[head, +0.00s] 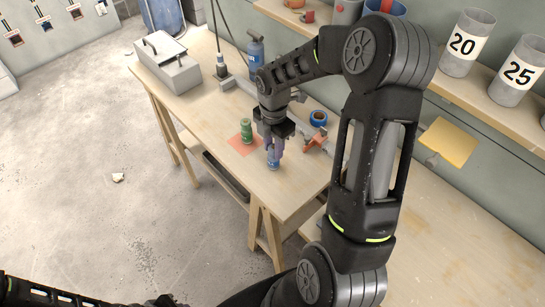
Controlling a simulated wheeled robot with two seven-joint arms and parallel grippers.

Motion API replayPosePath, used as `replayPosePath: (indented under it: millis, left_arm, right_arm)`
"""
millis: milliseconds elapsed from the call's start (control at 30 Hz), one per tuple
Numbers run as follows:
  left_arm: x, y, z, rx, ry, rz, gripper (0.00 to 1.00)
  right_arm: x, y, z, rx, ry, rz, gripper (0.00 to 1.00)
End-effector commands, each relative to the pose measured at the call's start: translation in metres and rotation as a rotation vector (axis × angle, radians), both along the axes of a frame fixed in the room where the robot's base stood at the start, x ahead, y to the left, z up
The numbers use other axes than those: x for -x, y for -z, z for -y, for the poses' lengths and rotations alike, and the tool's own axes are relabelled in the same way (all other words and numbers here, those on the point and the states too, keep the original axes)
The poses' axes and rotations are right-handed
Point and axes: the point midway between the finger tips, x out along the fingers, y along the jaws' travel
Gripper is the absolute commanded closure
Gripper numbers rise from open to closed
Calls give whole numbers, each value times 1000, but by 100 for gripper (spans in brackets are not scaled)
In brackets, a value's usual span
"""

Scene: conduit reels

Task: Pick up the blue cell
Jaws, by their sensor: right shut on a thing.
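The blue cell (273,164) stands upright at the front part of the wooden workbench. My right gripper (273,151) points down over it and is shut on its upper part. The fingers hide the top of the cell. I cannot tell whether its base touches the bench. A green cell (246,130) stands to the left on an orange square mat (239,146). Part of my left arm shows along the bottom left edge; its gripper is not in view.
A roll of blue tape (318,118) and an orange clamp-like tool (315,141) lie to the right of the gripper. A grey toolbox (166,66) and a blue bottle (256,50) stand farther back. A shelf (486,99) holds grey cups marked 20 and 25.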

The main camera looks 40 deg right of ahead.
Motion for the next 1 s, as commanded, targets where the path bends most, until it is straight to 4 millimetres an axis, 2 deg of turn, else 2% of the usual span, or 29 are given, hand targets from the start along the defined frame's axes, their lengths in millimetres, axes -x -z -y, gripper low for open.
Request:
replayPosePath:
  millis: [500, 1000]
  left_arm:
    - [0, -3, 0, 0, 0, 0, 80]
    - [0, -24, 0, 0, 0, 0, 80]
  right_arm:
    - [0, -2, 0, 0, 0, 0, 100]
    - [0, -28, 0, 0, 0, 1, 100]
